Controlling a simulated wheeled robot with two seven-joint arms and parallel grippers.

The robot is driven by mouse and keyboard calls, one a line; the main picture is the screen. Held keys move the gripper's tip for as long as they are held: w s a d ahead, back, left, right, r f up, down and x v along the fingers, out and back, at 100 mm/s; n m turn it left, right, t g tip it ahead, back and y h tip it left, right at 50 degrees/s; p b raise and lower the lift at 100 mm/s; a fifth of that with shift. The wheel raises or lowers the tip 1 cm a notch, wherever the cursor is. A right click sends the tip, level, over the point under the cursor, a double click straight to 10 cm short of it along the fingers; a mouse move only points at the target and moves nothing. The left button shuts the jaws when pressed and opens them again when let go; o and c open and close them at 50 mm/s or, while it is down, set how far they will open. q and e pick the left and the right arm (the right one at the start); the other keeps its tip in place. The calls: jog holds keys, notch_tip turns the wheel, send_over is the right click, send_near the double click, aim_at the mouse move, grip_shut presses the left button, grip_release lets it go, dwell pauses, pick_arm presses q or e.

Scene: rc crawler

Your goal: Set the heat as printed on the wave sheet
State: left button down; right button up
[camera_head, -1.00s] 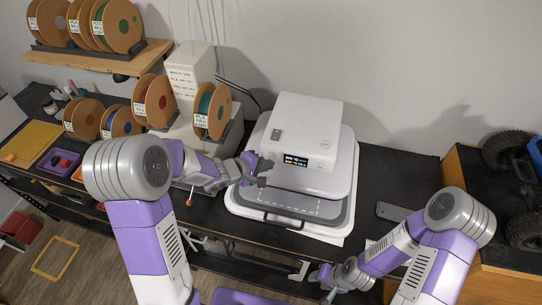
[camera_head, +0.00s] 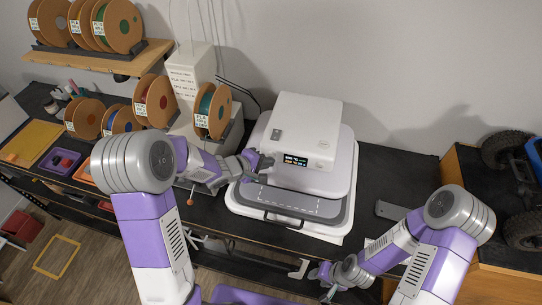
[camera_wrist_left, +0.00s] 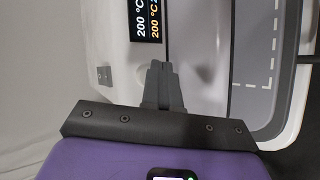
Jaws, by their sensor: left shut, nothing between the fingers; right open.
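The white heat press (camera_head: 312,118) stands on the dark bench, with a small lit display (camera_head: 296,160) on its front. In the left wrist view the display (camera_wrist_left: 145,18) appears turned sideways and shows "200 °C" in white and "200 °C" in orange, cut off at the top. My left gripper (camera_head: 266,163) is shut and empty beside the display's left end. In the wrist view its fingertips (camera_wrist_left: 158,66) lie just below the display; I cannot tell if they touch the press. My right gripper (camera_head: 322,277) is open and empty, low at the bench's front edge.
A white tower (camera_head: 190,82) with printed lines, mostly too small to read, stands behind my left arm among filament spools (camera_head: 212,110). A grey plate (camera_head: 392,211) lies on the bench at right. A wheeled crawler (camera_head: 522,160) sits on the wooden surface at far right.

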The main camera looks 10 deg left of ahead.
pick_arm(q)
jog(key=shift+w, duration=0.15)
dwell(0.5)
jog(key=shift+s, duration=0.85)
jog(key=shift+s, duration=0.1)
jog(key=shift+s+a, duration=0.1)
jog(key=shift+s, duration=2.3)
